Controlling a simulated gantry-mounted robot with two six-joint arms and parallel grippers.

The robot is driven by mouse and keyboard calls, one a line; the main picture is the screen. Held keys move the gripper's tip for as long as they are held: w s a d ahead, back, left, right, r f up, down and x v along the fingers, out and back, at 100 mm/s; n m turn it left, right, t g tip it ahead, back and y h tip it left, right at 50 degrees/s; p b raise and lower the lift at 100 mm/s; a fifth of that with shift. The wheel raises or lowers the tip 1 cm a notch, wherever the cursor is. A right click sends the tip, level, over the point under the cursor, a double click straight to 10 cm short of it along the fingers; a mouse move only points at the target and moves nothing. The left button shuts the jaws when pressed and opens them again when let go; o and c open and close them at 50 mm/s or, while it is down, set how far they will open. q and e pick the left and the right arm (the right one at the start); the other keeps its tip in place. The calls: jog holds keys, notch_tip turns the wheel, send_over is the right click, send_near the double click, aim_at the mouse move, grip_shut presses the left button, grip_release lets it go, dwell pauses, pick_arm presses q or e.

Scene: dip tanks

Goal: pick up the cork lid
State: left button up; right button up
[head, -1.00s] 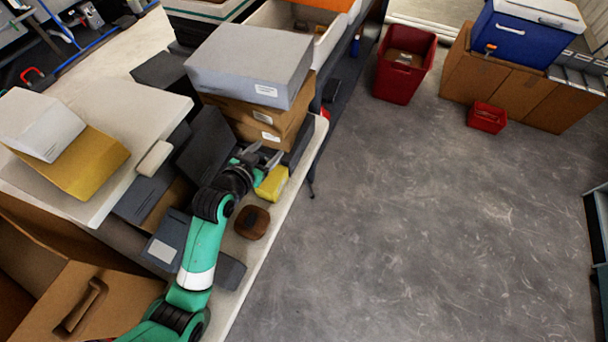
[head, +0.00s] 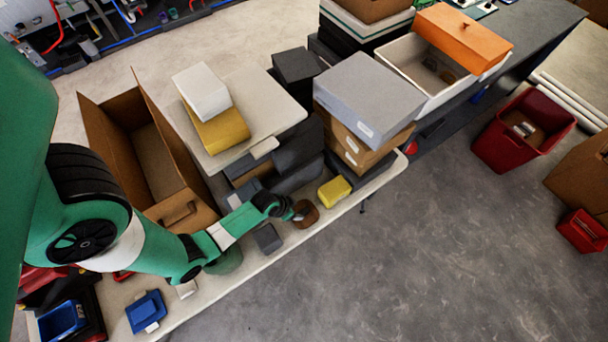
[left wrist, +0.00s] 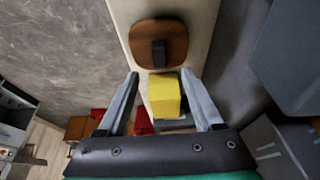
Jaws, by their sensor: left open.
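The cork lid is a brown, round-cornered piece (head: 308,216) near the front edge of the white table. In the left wrist view, the cork lid (left wrist: 140,43) shows from above with a dark knob (left wrist: 159,53) in its middle. My left gripper (head: 297,209) is at the lid in the head view and partly covers it. In the left wrist view, the open left gripper (left wrist: 160,74) has its fingers spread, with the lid just past the fingertips and nothing held. Contact with the lid cannot be told. My right gripper is not in view.
A yellow block (head: 335,191) lies to the right of the lid. A dark grey block (head: 268,238) lies to its left. Stacked boxes (head: 365,95) stand behind. A blue tray (head: 146,311) is at the table's left end. Open floor lies beyond the front edge.

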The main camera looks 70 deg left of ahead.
aim_at(303, 212)
pick_arm(q)
jog(key=b+x, duration=0.1)
jog(key=x, duration=0.2)
jog(key=shift+f+b, duration=0.15)
jog(key=shift+b, duration=0.15)
jog(key=b+x, duration=0.2)
jog(key=x, duration=0.3)
jog(key=shift+w, duration=0.1)
grip_shut()
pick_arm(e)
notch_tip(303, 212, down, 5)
